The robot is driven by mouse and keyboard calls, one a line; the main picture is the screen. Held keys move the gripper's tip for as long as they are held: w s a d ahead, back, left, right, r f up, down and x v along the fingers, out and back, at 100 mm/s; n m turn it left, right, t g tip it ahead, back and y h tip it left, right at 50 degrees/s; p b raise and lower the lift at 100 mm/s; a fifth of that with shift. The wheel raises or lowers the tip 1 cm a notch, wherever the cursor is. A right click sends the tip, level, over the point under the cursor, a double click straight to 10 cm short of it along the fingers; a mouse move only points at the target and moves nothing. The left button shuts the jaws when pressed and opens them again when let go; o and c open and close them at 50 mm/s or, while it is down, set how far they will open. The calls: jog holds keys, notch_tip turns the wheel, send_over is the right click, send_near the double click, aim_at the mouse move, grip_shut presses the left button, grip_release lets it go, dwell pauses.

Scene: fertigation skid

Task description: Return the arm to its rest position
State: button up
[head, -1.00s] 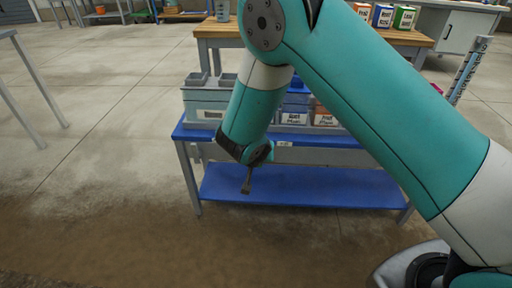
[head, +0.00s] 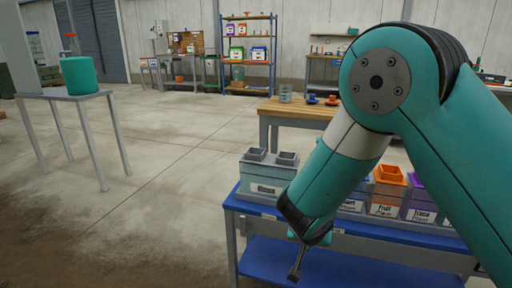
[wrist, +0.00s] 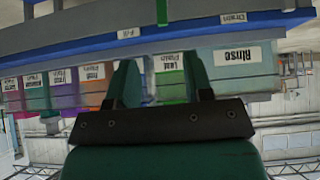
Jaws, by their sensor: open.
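My teal arm reaches across the right side of the head view and bends down in front of the blue bench. My gripper (head: 297,262) hangs at its end, pointing down by the bench's front edge, with nothing seen in it. In the wrist view my gripper (wrist: 163,80) shows two fingers standing apart with a gap between them. The wrist picture shows the bench and labelled bins upside down. Part of the bench and some bins are hidden behind my arm in the head view.
The blue bench (head: 262,258) holds a grey bin (head: 266,172), an orange bin (head: 388,186) and other labelled bins. A wooden table (head: 290,108) stands behind. A grey table (head: 62,94) with a teal cylinder (head: 80,75) stands at left. Open concrete floor lies between.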

jog(key=s+a+r+n+g+y+p, duration=0.1)
jog(key=s+r+n+g+y, duration=0.4)
jog(key=s+r, duration=0.75)
jog(key=s+r+n+g+y+p, duration=0.15)
jog(key=s+r+n, duration=0.45)
jog(key=s+r, duration=0.7)
notch_tip(320, 180, up, 22)
jog(key=s+p, duration=0.2)
jog(key=p, duration=2.2)
jog(key=shift+s+f+g, duration=0.2)
jog(key=shift+s+g, duration=0.05)
jog(key=shift+g, duration=0.1)
jog(key=shift+y, duration=0.25)
